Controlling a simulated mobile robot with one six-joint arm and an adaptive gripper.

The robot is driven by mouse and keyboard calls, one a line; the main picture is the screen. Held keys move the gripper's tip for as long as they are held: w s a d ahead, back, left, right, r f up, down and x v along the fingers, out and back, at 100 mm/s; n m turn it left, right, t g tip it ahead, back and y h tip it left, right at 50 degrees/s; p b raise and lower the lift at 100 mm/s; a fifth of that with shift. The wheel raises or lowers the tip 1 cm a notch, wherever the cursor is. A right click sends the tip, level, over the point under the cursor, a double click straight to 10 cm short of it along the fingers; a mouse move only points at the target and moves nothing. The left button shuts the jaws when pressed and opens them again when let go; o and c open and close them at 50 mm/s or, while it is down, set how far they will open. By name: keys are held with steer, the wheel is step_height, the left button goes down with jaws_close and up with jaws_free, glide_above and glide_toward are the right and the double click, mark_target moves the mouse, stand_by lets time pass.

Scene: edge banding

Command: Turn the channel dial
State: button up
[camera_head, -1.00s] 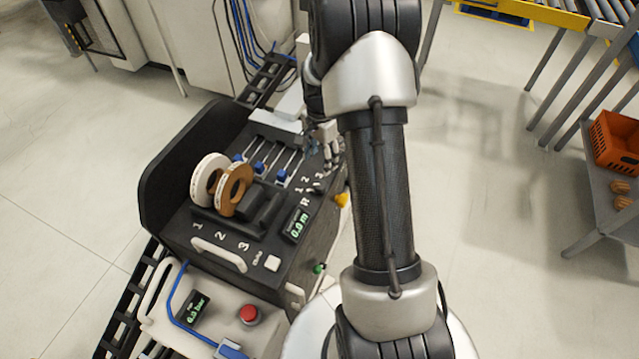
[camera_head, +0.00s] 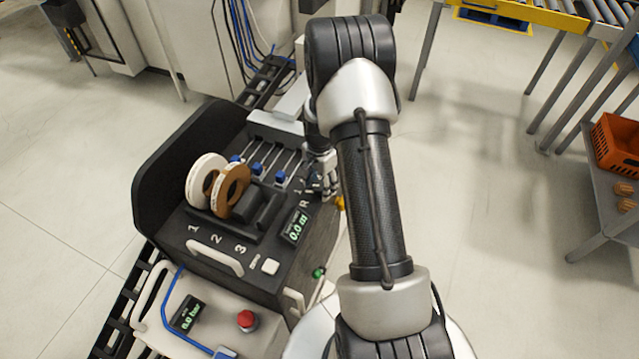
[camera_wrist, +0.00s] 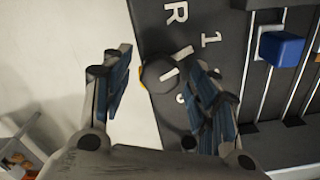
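The channel dial (camera_wrist: 160,75) is a dark round knob with a pale pointer line, on the black panel beside the white marks R and 1. In the wrist view it lies between the two fingers of my gripper (camera_wrist: 160,92), closer to the right finger. The fingers are wide apart, and I cannot see either one touching the knob. The right finger covers part of the panel and the other numbers. In the head view my gripper (camera_head: 328,185) is over the panel's right edge and hides the dial.
The black machine (camera_head: 155,180) carries white and brown rolls (camera_head: 231,190), blue sliders (camera_head: 257,168) on rails and a display reading 0.0 m (camera_head: 296,226). A yellow knob (camera_head: 340,203) and a green button (camera_head: 319,272) are on its side.

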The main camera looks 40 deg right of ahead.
steer(key=c, duration=1)
steer(key=shift+c, duration=0.3)
steer(key=shift+n, duration=0.3)
steer(key=n, duration=0.3)
steer(key=shift+n+p, duration=0.3)
steer(key=n, duration=0.4)
steer(key=shift+n, duration=0.3)
steer(key=o, duration=1.1)
